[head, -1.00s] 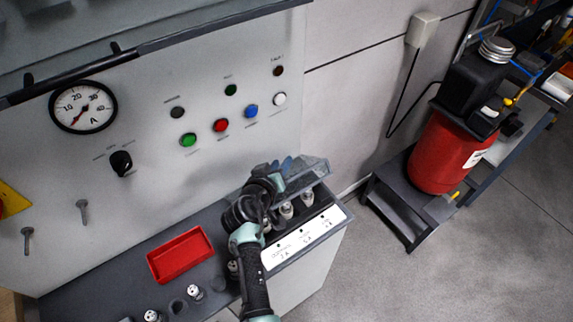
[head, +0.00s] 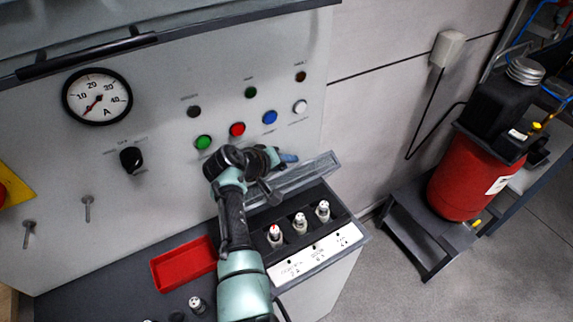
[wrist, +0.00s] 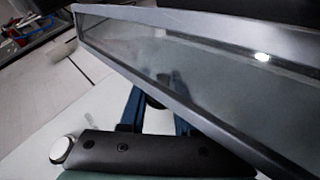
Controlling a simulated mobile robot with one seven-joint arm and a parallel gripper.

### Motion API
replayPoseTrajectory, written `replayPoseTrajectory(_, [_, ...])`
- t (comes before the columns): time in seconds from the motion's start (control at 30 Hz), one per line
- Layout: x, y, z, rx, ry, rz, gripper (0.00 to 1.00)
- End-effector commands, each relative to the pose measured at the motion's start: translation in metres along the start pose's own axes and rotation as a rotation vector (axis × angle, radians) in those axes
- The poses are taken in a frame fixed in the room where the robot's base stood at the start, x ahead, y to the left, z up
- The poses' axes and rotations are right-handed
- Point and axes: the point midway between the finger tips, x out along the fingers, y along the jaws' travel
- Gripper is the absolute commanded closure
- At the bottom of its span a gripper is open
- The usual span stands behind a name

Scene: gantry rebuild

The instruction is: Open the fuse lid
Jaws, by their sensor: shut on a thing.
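The fuse lid (head: 313,173), a clear panel in a grey frame, stands tilted up at the back of the fuse box, against the panel side. It fills much of the wrist view (wrist: 185,58). My gripper (head: 287,158) is at the lid's upper left part, shut on it. In the wrist view its blue fingers (wrist: 157,118) reach to the frame's lower edge; the exact contact is hidden. Under the raised lid, several fuses, among them the front left fuse (head: 275,236), stand uncovered in the fuse box (head: 345,238).
The upright panel with a gauge (head: 97,97), a black knob (head: 131,160) and coloured buttons such as the red button (head: 237,129) rises close behind my arm. A red tray (head: 183,263) lies left of my arm. A red tank (head: 468,178) stands right on a grey stand.

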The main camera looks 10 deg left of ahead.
Motion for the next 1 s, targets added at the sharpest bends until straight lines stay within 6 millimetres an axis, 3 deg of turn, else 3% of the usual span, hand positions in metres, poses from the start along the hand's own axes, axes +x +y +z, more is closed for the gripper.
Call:
replayPoseTrajectory(0.27, [0.000, -0.001, 0.000, -0.001, 0.003, -0.001, 1.00])
replayPoseTrajectory(0.3, [0.000, -0.001, -0.001, -0.001, 0.003, -0.001, 0.62])
replayPoseTrajectory(0.43, [0.000, -0.001, 0.000, 0.000, 0.003, -0.001, 0.39])
replayPoseTrajectory(0.77, [-0.001, 0.000, 0.000, 0.001, 0.002, 0.000, 0.39])
replayPoseTrajectory(1.0, [-0.018, -0.001, -0.001, 0.001, 0.004, 0.000, 0.39])
